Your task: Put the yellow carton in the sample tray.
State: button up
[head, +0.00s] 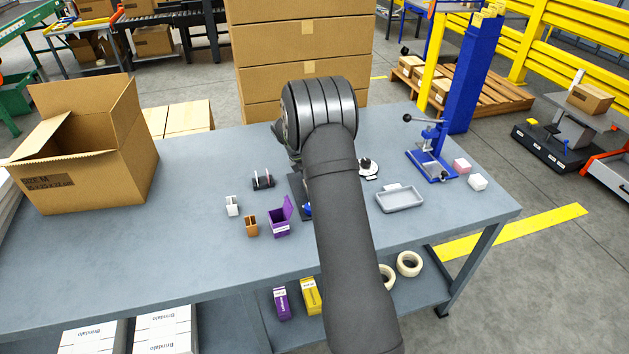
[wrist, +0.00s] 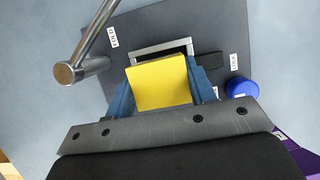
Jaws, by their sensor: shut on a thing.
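In the wrist view my gripper (wrist: 160,75) has its two blue fingers shut on the yellow carton (wrist: 159,84), one at either side. The carton is over or in a square metal frame on a dark plate (wrist: 215,45) with labels reading FOLD and LOCK; I cannot tell whether it touches the frame. In the head view my arm hides the gripper and the held carton. The sample tray (head: 401,199) seems to be the shallow grey tray right of my arm, and it looks empty.
A metal lever (wrist: 85,60) rises beside the frame.

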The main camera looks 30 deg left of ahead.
notch_tip(320, 180, up, 10)
jog(key=shift+f, duration=0.1)
jog(key=w+d, duration=0.2)
jog(key=d, duration=1.6)
jog(key=w+d, duration=0.3)
jog(key=d, duration=1.5)
send_near(405, 199)
jog(key=shift+w+d+r, duration=0.25)
jog(key=shift+w+d, duration=0.3)
jog(key=shift+f, duration=1.95)
jog(key=shift+f, duration=0.15)
jog(key=o, duration=1)
